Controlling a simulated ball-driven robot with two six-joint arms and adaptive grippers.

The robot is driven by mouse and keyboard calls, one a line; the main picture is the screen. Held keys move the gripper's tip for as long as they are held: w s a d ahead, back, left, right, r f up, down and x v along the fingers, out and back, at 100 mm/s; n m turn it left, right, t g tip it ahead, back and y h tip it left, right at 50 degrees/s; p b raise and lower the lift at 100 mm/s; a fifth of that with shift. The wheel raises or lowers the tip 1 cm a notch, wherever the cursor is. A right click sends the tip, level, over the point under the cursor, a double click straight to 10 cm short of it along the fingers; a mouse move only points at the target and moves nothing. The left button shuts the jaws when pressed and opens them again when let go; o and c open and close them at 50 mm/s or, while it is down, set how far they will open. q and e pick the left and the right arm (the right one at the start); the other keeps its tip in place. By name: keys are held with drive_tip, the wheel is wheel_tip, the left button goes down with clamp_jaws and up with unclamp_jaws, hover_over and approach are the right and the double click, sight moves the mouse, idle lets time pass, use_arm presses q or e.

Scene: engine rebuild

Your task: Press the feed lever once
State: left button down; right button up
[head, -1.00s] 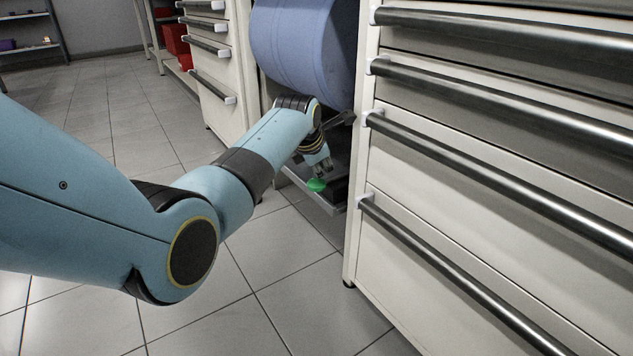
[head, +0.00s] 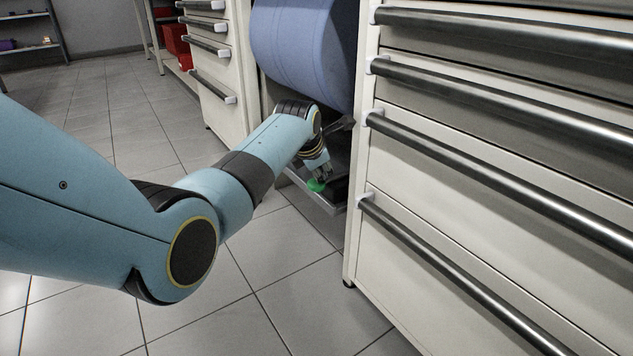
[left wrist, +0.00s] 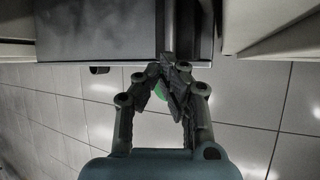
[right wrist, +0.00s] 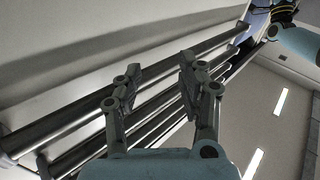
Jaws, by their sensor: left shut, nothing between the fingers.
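The green knob (head: 315,186), which looks like the end of the feed lever, sits low in the gap between two cabinets, by a dark tray below a big blue roll (head: 300,50). My left gripper (head: 322,171) points down at the knob, its fingers shut and empty. The fingertips overlap the knob in the head view; I cannot tell whether they touch it. In the left wrist view the shut fingers (left wrist: 166,68) partly hide the green knob (left wrist: 160,91). My right gripper (right wrist: 160,68) is open and empty in front of drawer handles; it is outside the head view.
The right drawer cabinet (head: 480,160) with long metal handles stands close beside the gap. The left drawer cabinet (head: 222,75) bounds the other side. A metal ledge (head: 318,199) edges the tray. The tiled floor (head: 260,260) in front is clear.

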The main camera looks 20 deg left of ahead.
use_arm(q)
drive_tip(key=shift+f+b, duration=0.4)
drive_tip(key=shift+f, duration=1.05)
use_arm(e)
drive_tip(key=shift+f, duration=0.55)
idle(0.7)
use_arm(q)
drive_tip(key=shift+r, duration=0.1)
use_arm(e)
drive_tip(key=shift+r, duration=0.1)
use_arm(q)
drive_tip(key=shift+r+p, duration=1.65)
drive_tip(key=shift+r, duration=0.35)
drive_tip(key=shift+f, duration=0.1)
use_arm(e)
drive_tip(key=r, duration=0.4)
drive_tip(key=shift+w+r, duration=0.15)
drive_tip(key=shift+w, duration=0.05)
use_arm(q)
wheel_tip(320, 180, up, 5)
drive_tip(key=p, duration=0.4)
drive_tip(key=shift+r, duration=0.2)
drive_tip(key=shift+f, duration=0.2)
use_arm(e)
drive_tip(key=shift+t, duration=0.5)
drive_tip(key=r, duration=0.5)
drive_tip(key=shift+w+r, duration=0.1)
drive_tip(key=shift+w, duration=0.15)
